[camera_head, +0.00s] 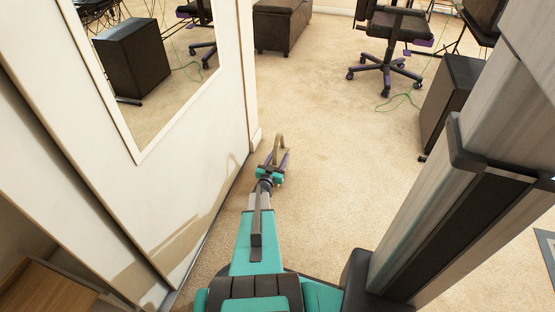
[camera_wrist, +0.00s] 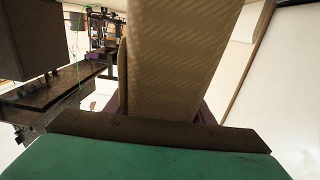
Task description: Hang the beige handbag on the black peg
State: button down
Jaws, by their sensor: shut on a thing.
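My gripper (camera_head: 275,168) is at the end of my outstretched arm in the head view, low over the carpet and close to the white panel with the mirror. It is shut on the beige handbag (camera_head: 281,146), of which only a thin curved strap-like part shows above the fingers. In the wrist view a broad beige textured part of the handbag (camera_wrist: 178,60) rises from between the purple fingers and fills the middle. The rest of the bag is hidden or out of frame. I cannot make out the black peg in either view.
A white panel with a mirror (camera_head: 165,60) stands close on the left. An office chair (camera_head: 388,50), a dark brown ottoman (camera_head: 282,25) and a dark box (camera_head: 448,100) stand further off. A green cable (camera_head: 400,99) lies by the chair. Open carpet (camera_head: 335,130) lies ahead and right.

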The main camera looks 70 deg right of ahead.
jog(key=shift+d, duration=0.15)
jog(key=shift+w+d, duration=0.2)
jog(key=shift+d, duration=0.05)
jog(key=f, duration=0.1)
jog(key=d+f+b, duration=0.1)
jog(key=w+f+b, duration=0.1)
jog(key=shift+d+f, duration=0.15)
jog(key=shift+d, duration=0.15)
jog(key=shift+f+b, duration=0.15)
jog(key=shift+b, duration=0.15)
jog(key=c, duration=0.8)
grip_release()
jog(key=shift+c, duration=0.2)
jog(key=a+p, duration=0.4)
jog(key=a, duration=1)
jog(key=shift+s+f, duration=0.2)
jog(key=shift+s, duration=0.05)
